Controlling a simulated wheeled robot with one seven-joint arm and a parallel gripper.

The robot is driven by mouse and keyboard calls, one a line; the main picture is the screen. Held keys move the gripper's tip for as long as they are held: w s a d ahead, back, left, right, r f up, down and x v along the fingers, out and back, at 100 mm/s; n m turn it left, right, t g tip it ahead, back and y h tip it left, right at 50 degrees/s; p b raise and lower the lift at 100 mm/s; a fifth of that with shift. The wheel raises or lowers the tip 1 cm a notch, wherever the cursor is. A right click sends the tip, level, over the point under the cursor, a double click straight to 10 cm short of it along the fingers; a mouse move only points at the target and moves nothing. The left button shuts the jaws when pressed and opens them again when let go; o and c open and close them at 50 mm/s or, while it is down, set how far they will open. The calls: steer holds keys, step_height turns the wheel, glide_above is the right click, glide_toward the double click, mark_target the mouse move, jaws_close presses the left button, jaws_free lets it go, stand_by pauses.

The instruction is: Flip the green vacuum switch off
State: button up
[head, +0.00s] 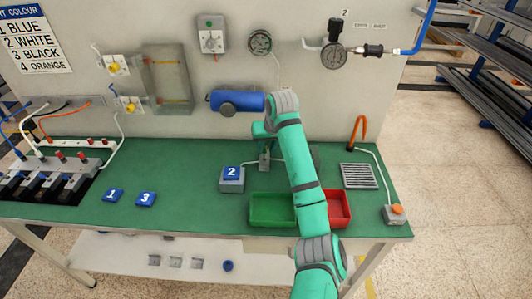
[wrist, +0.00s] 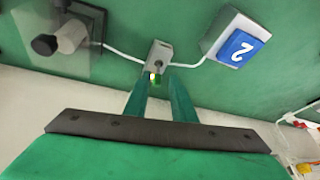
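A small grey switch box (wrist: 159,54) with white cables on both sides sits on the green bench in the wrist view. A lever with a green-yellow tip (wrist: 155,78) sticks out of its near side. In the head view the box (head: 264,160) stands left of my arm, its lever too small to tell. My gripper (wrist: 158,82) has its two green fingers apart, with the lever tip in the gap between their ends. I cannot tell whether either finger touches it. In the head view my gripper (head: 264,131) is above the box, partly hidden by my arm.
A grey block with a blue "2" plate (wrist: 238,47) stands right of the switch. A dark-knobbed fitting (wrist: 70,37) stands left of it. In the head view, a green tray (head: 272,222) and a red tray (head: 340,218) lie in front.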

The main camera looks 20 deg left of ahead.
mark_target(264, 153)
steer(key=shift+x, duration=2.4)
steer(key=shift+w+d, duration=0.1)
jaws_close()
